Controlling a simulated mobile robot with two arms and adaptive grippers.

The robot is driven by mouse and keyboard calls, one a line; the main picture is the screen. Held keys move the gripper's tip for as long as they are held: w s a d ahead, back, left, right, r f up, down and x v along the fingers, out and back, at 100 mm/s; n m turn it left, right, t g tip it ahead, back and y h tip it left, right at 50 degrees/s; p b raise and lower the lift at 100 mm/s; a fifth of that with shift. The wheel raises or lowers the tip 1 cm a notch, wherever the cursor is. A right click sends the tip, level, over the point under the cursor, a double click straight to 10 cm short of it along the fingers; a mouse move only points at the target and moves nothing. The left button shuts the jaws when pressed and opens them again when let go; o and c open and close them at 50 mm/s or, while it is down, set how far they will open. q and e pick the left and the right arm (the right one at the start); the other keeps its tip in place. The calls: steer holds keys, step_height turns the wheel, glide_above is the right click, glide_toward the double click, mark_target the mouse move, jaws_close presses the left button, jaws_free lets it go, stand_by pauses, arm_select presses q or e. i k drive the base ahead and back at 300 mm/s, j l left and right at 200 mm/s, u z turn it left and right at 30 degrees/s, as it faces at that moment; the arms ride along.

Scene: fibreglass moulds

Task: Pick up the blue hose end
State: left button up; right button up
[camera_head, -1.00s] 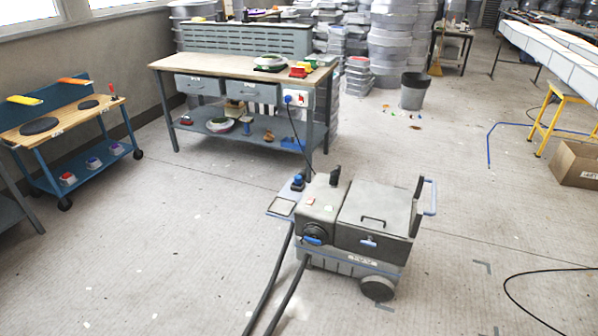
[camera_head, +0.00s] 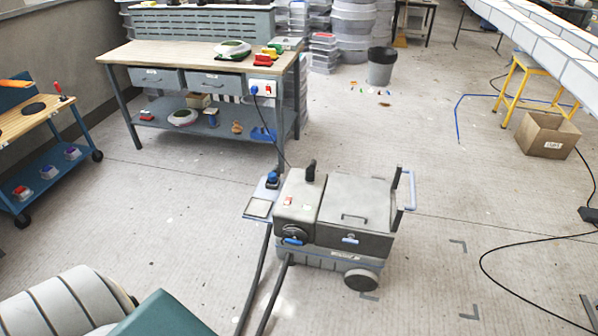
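A thin blue hose (camera_head: 503,97) lies on the floor at the upper right, bent near the yellow stool. Its near end (camera_head: 458,140) lies on open floor between the dark bin and the cardboard box. The fitting on that end is too small to make out. The other end is lost from sight among the things at the right. Neither of my grippers shows in the view, and nothing is seen touching the hose.
A grey wheeled machine (camera_head: 345,212) with dark hoses stands mid-floor. A workbench (camera_head: 190,52) is behind it. Right are a cardboard box (camera_head: 548,136), yellow stool (camera_head: 521,88) and black cable (camera_head: 490,262). A ribbed grey shape (camera_head: 62,305) fills the lower left. Floor right of the machine is mostly clear.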

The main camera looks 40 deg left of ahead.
mark_target(272, 176)
steer(key=i+j, duration=0.15)
steer(key=j, duration=0.3)
steer(key=i+j+z, duration=0.15)
steer(key=j, duration=0.3)
steer(key=i+j, duration=0.2)
steer(key=j, duration=0.25)
steer(key=i+j+z, duration=0.15)
steer(key=j, duration=0.35)
steer(key=i+j, duration=0.1)
steer(key=j, duration=0.35)
steer(key=i+j+z, duration=0.15)
steer(key=j, duration=0.35)
steer(key=i+j, duration=0.1)
steer(key=j, duration=0.35)
steer(key=i+j, duration=0.1)
steer(key=j, duration=0.4)
steer(key=i+j, duration=0.1)
steer(key=j, duration=0.35)
steer(key=i+j, duration=0.1)
steer(key=j, duration=0.4)
